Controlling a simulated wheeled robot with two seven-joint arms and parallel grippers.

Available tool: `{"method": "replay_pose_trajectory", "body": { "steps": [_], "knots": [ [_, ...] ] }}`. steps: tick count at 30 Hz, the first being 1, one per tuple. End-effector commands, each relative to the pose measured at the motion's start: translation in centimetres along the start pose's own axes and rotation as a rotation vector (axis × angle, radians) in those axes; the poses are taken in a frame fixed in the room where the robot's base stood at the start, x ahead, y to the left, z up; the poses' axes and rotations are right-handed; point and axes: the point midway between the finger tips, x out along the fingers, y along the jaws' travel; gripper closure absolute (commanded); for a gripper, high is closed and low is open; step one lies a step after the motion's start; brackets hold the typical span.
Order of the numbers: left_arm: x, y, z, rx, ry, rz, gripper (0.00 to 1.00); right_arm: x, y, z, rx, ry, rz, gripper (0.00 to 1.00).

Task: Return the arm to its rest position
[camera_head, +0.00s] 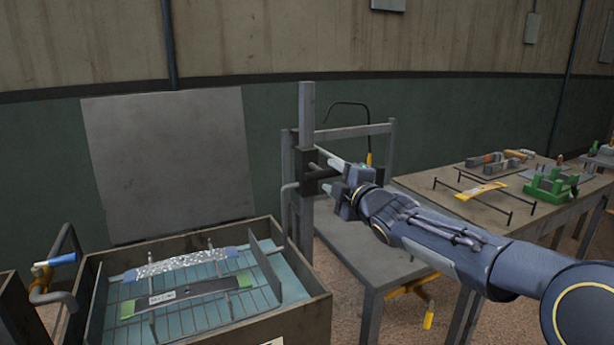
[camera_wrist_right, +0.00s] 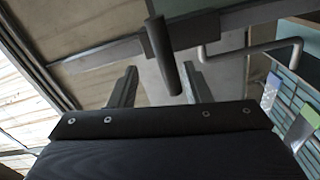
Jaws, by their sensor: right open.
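My right arm comes in from the right in the head view, and its gripper (camera_head: 332,178) is open at the upright grey post (camera_head: 306,105). It is close to the dark block (camera_head: 309,165) on the post. In the right wrist view the two fingers (camera_wrist_right: 160,88) are apart, with a dark round bar (camera_wrist_right: 165,55) showing between and beyond them. I see nothing held. Whether the fingers touch the bar or block, I cannot tell. My left gripper is not in view.
The metal stand's table (camera_head: 372,258) lies below my arm.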

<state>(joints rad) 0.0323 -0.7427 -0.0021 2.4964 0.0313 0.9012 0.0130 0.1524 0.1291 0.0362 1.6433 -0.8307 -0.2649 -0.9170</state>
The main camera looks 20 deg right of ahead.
Motion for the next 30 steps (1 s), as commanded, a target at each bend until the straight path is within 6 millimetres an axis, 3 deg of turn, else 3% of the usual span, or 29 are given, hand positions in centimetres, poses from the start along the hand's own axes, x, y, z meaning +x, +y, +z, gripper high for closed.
{"method": "replay_pose_trajectory", "body": {
  "steps": [5, 8, 11, 14, 18, 21, 25, 30],
  "knots": [
    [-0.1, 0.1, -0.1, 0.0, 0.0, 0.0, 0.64, -0.3, 0.1, 0.0, 0.018, -0.008, -0.007, 0.56],
    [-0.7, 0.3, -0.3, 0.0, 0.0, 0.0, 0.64, -2.4, 0.1, 0.2, 0.126, -0.059, -0.053, 0.56],
    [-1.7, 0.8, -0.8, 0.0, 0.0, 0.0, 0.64, -7.3, -1.2, 0.5, 0.383, -0.177, -0.162, 0.56],
    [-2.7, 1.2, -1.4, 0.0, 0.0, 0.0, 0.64, -14.0, -4.6, -0.3, 0.71, -0.328, -0.304, 0.56],
    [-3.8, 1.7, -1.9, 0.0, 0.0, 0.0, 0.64, -22.8, -10.2, -3.0, 1.106, -0.525, -0.496, 0.56],
    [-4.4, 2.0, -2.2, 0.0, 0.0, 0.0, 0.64, -28.2, -13.7, -5.5, 1.326, -0.649, -0.62, 0.56],
    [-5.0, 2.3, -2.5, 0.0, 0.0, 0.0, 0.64, -33.4, -17.0, -8.4, 1.519, -0.775, -0.75, 0.56],
    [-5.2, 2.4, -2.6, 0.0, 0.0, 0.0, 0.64, -36.5, -19.0, -10.4, 1.631, -0.861, -0.838, 0.56]
  ]
}}
